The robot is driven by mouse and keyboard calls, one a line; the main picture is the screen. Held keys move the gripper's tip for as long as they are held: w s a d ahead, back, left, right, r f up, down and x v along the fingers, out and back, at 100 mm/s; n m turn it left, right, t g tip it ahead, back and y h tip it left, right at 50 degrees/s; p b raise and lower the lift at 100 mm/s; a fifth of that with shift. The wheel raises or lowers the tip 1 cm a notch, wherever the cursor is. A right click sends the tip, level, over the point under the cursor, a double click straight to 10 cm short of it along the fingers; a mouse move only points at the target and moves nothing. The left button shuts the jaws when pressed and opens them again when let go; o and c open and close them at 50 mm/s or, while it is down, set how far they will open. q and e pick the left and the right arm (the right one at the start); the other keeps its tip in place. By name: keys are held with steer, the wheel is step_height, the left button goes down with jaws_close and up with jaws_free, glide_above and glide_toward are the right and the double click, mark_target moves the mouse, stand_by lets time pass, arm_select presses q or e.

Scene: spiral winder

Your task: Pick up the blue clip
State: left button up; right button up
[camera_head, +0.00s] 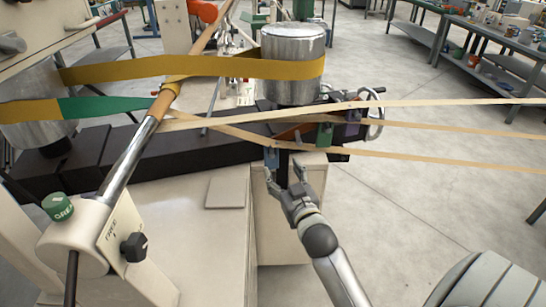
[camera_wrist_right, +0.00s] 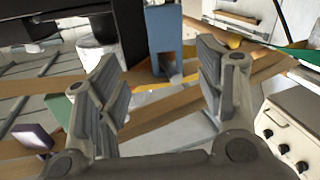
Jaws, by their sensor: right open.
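The blue clip (camera_head: 271,157) is a small upright block by the dark arm of the winder, below the tan strips. In the right wrist view the blue clip (camera_wrist_right: 163,40) shows between the two fingers, beyond their tips, beside a black post. My right gripper (camera_head: 285,172) is open and empty, with its fingers pointing at the clip from the near side. It shows no grip on the clip; the exact gap is hard to tell. In the right wrist view the open fingers (camera_wrist_right: 157,65) frame the clip. My left gripper is not in view.
A green clip (camera_head: 325,134) and a purple clip (camera_head: 350,131) stand to the right. Tan strips (camera_head: 440,124) run across to the right. A steel drum (camera_head: 291,55) carries a yellow belt (camera_head: 200,68). A handwheel (camera_head: 375,115) is behind.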

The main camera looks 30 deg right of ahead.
mark_target(275, 160)
steer(key=shift+p+x, duration=0.6)
steer(key=shift+x, duration=2.45)
steer(key=shift+a, duration=0.2)
steer(key=c, duration=1.1)
steer(key=shift+o, duration=0.2)
steer(key=shift+r, duration=0.15)
